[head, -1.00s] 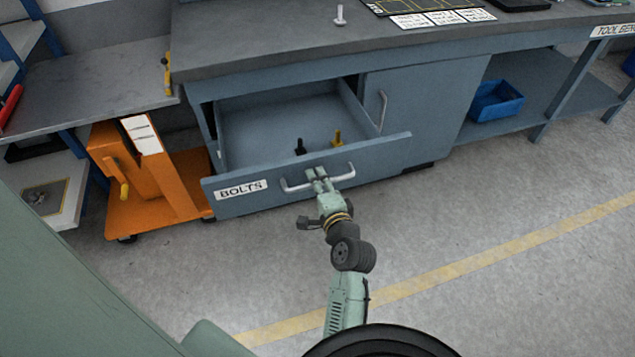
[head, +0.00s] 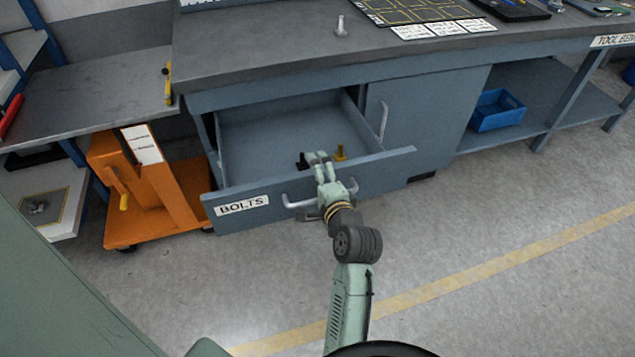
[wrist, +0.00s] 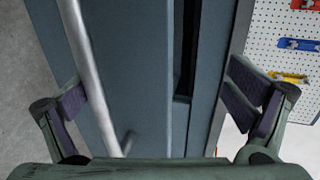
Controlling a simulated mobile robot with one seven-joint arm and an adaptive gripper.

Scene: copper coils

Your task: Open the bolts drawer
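The bolts drawer (head: 350,169), with a white BOLTS label on its grey-blue front, stands pulled out from under the bench. Its silver handle (head: 300,203) is on the front and partly hidden by my gripper. My gripper (head: 317,157) is at the right half of the handle, its fingertips by the front's top edge. In the wrist view its fingers (wrist: 160,100) are spread wide and hold nothing. The handle bar (wrist: 88,65) runs just inside the left finger; contact cannot be told.
A closed cabinet door (head: 425,110) with a handle is right of the drawer. An orange cart (head: 160,205) stands close on the left. A blue bin (head: 497,110) sits on the bench's lower shelf. The floor (head: 480,240) in front is clear.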

